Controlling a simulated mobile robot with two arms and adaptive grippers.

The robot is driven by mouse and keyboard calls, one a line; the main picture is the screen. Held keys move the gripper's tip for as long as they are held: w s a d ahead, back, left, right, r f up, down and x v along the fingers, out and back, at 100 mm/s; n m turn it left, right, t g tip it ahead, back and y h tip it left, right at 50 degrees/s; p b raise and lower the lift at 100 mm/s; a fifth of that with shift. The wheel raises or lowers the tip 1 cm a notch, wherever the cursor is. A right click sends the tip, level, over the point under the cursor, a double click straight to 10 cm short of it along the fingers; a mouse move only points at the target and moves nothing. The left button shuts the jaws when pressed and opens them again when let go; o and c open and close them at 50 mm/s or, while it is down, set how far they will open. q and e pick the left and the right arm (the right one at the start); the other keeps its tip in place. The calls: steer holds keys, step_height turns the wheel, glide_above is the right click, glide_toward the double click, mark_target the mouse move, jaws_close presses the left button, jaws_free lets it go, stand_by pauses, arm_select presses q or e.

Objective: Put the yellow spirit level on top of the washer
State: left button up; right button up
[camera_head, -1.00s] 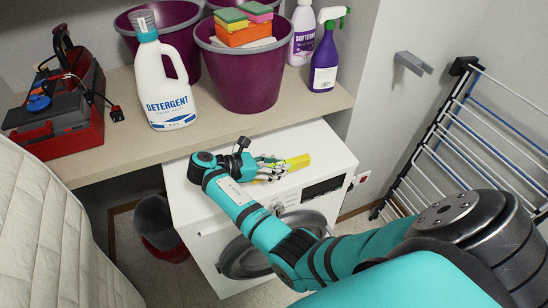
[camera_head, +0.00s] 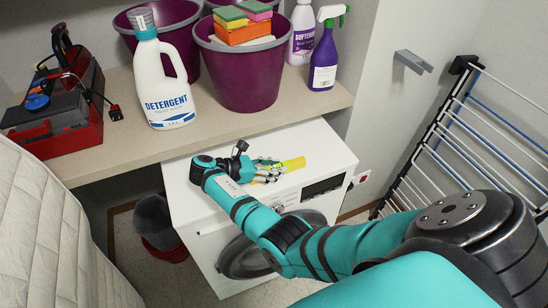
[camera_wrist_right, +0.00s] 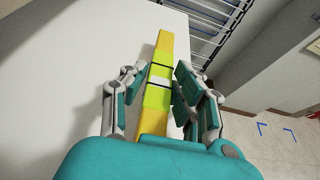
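The yellow spirit level (camera_head: 293,164) is at the top of the white washer (camera_head: 325,151), near its front edge. In the wrist view the level (camera_wrist_right: 164,48) runs lengthwise between the fingers and under the palm, with bright yellow-green middle parts and dark bands. It looks to lie on the washer top, though contact beneath it is hidden. My right gripper (camera_head: 270,170) is low over the washer top. Its fingers (camera_wrist_right: 160,78) stand on both sides of the level, spread with small gaps at the tips. My left gripper is not in view.
A shelf (camera_head: 215,133) behind the washer holds a red toolbox (camera_head: 75,140), a detergent bottle (camera_head: 163,85), purple buckets (camera_head: 245,80) and a purple spray bottle (camera_head: 324,55). A drying rack (camera_head: 450,140) leans at right. A padded pale surface (camera_head: 45,230) fills the lower left.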

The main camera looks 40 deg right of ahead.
steer(key=shift+o, duration=1.4)
steer(key=shift+r, duration=0.2)
steer(key=b+v, duration=0.2)
steer(key=v, duration=0.8)
steer(key=shift+w+a, duration=0.1)
steer(key=shift+a, duration=0.1)
steer(key=shift+v, duration=0.8)
steer(key=shift+r, duration=0.1)
